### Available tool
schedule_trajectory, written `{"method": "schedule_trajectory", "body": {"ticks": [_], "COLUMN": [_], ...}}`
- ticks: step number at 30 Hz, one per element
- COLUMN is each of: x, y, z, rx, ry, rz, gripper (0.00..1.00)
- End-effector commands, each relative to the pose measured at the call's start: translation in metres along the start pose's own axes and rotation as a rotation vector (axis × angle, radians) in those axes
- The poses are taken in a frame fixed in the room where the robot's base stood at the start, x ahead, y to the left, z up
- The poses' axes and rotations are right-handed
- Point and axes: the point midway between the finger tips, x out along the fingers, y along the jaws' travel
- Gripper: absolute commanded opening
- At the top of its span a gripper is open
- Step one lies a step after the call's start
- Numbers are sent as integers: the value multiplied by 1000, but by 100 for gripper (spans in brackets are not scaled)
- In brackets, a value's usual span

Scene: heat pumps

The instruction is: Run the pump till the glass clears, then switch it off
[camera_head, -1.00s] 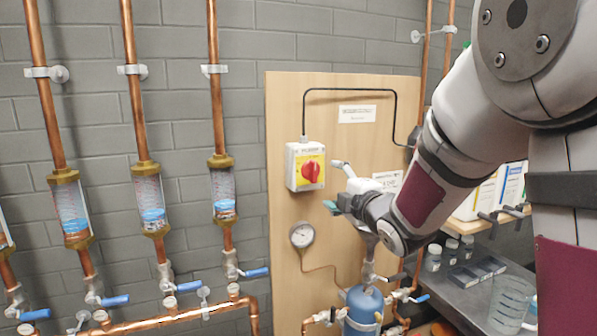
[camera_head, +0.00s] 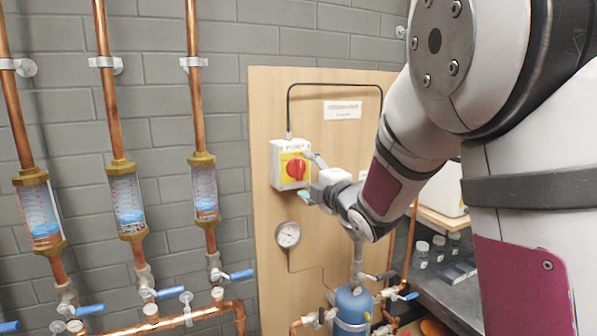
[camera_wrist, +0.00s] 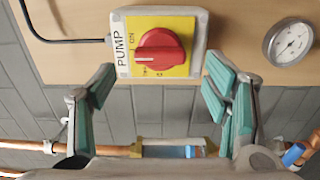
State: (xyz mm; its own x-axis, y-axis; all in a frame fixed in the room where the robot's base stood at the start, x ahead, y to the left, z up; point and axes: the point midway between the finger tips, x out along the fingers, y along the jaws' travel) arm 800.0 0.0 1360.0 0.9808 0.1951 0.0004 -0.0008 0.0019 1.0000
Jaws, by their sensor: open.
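The pump switch (camera_head: 290,164) is a grey box with a yellow plate and a red rotary knob (camera_head: 296,169), mounted on a wooden board. In the wrist view the knob (camera_wrist: 160,52) lies ahead of and between my fingers, by a plate lettered PUMP and ON. My gripper (camera_head: 309,177) is open beside the switch; in the wrist view its teal-padded fingers (camera_wrist: 160,95) stand wide apart, not visibly touching the knob.
A pressure gauge (camera_head: 288,235) hangs below the switch. Copper pipes with blue-handled valves (camera_head: 237,275) run along the wall. A metal bench (camera_head: 430,284) with small jars lies at the right.

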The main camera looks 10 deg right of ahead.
Motion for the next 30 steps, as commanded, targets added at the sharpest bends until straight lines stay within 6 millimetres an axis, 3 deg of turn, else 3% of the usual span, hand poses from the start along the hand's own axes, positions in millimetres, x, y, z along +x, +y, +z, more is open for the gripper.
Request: {"method": "schedule_trajectory", "body": {"ticks": [8,24,30], "x": [5,43,45], "y": [-1,-1,0], "z": [0,0,0], "rx": [0,-1,0], "ry": [0,1,0], "rz": [1,1,-1], "gripper": [70,70,70]}}
